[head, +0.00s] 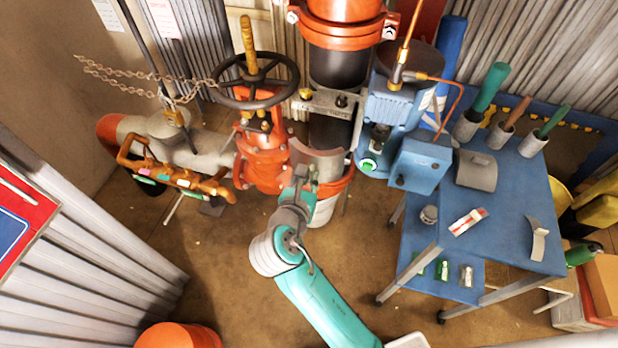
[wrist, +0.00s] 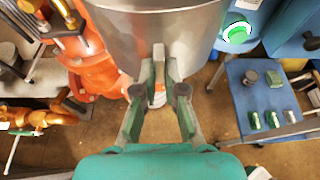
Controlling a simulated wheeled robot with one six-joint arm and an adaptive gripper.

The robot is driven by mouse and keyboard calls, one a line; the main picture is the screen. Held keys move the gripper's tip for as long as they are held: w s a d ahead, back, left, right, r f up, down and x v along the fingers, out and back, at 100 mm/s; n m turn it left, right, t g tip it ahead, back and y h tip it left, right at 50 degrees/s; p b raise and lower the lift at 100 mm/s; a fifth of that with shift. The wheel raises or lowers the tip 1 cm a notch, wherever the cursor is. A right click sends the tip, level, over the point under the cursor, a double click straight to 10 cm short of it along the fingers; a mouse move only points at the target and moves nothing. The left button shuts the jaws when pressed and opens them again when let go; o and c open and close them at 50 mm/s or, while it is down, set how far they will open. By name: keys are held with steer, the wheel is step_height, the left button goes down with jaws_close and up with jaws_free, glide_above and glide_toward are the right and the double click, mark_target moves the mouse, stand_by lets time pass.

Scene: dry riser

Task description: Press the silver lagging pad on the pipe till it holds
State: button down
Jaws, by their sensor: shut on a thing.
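The silver lagging pad (head: 318,165) is a curved grey shell in front of the dark vertical pipe (head: 330,134), below the pipe's bracket. My gripper (head: 302,180) is shut on the pad's lower edge from the front. In the wrist view the pad (wrist: 150,28) fills the top middle, and my gripper (wrist: 161,58) has its two fingers close together at its lower edge. The pad's hollow side faces the pipe. I cannot tell whether it touches the pipe. The pad hides the pipe in the wrist view.
An orange valve (head: 262,155) with a black handwheel (head: 254,82) stands close left. A blue pump box (head: 420,163) is close right. The floor (head: 225,270) around my arm is mostly clear.

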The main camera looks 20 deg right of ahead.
stand_by(0.3)
steer(key=shift+w+d, duration=0.3)
steer(key=w+d, duration=0.6)
steer(key=w, duration=0.2)
steer(key=shift+w, duration=0.15)
stand_by(0.4)
steer(key=shift+w+d+r, duration=0.1)
steer(key=shift+w+d, duration=0.15)
steer(key=shift+w, duration=0.15)
stand_by(2.4)
steer(key=c, duration=1.2)
jaws_free()
